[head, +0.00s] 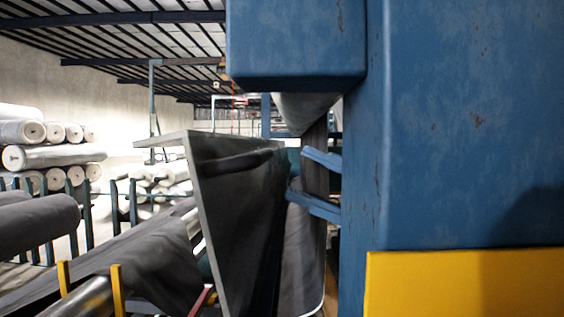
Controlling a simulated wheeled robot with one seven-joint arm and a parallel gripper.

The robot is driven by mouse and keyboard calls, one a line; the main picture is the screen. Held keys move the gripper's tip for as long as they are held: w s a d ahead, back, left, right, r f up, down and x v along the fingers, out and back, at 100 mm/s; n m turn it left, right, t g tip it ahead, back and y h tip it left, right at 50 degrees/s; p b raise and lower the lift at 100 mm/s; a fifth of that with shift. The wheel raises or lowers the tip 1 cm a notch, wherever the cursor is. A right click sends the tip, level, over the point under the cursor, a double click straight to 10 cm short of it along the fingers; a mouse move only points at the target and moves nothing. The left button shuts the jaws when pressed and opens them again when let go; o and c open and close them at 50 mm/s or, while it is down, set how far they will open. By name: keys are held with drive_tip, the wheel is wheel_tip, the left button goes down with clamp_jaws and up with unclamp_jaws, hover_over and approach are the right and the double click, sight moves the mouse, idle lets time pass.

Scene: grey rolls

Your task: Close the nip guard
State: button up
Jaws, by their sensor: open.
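The nip guard appears to be the dark panel (237,235) with a pale grey edge, in the middle of the head view. It stands out at an angle from the blue machine frame, with a gap between them on the right. A dark rounded bar (236,161) runs across its upper part and may be its handle. Two blue arms (314,204) reach from the frame toward the panel; I cannot tell whether they touch it. A grey roller (303,112) shows behind, partly hidden by the frame. My gripper is not in view.
The blue machine frame (465,125) fills the right side, with a yellow panel (465,290) low on it. Grey fabric (150,265) and yellow posts (117,290) are at lower left. White rolls (60,157) are stacked at far left.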

sight(268, 159)
drive_tip(key=shift+x, duration=2.2)
clamp_jaws()
